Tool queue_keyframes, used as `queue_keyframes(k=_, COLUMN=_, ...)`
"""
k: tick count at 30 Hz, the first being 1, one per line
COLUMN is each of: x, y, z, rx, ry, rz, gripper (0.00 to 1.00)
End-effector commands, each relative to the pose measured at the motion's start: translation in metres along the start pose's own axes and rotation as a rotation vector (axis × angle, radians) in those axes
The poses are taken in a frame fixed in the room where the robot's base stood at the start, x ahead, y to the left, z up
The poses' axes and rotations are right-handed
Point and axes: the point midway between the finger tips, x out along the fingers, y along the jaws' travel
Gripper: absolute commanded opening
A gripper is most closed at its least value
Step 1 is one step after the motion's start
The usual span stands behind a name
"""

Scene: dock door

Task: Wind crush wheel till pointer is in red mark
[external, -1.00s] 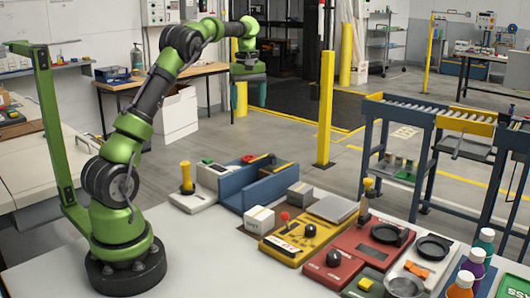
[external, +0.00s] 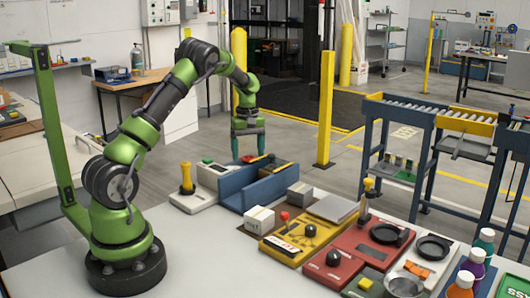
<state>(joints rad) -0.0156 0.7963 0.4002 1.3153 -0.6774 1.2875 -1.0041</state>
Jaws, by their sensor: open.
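My gripper (external: 247,154) points down over the far end of the blue trough (external: 232,193), its two teal fingers apart with nothing between them. A small red part (external: 252,159) shows at the trough's far end, just below the fingers; I cannot tell whether they touch it. No part is clearly readable as the crush wheel, its pointer or the red mark. Round black parts on the bench are a ring on a red panel (external: 388,233), a ring to its right (external: 433,247), a knob on a red box (external: 334,257) and a knob on the yellow panel (external: 310,231).
A yellow-handled lever (external: 187,177) stands on a pale base left of the trough. A white box (external: 259,218) and a grey box (external: 299,194) sit to its right. Bottles (external: 473,269) and a metal bowl (external: 405,285) crowd the front right. The bench's front left is clear.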

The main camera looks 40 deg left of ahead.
Motion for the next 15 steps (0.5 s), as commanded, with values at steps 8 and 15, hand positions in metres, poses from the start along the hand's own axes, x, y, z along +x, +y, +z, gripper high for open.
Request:
queue_keyframes(k=8, x=0.01, y=0.0002, z=0.0, rx=0.0, ry=0.001, rz=0.001, gripper=0.76)
queue_keyframes(k=15, x=0.0096, y=0.0002, z=0.0001, rx=0.0, ry=0.0, rz=0.001, gripper=0.63)
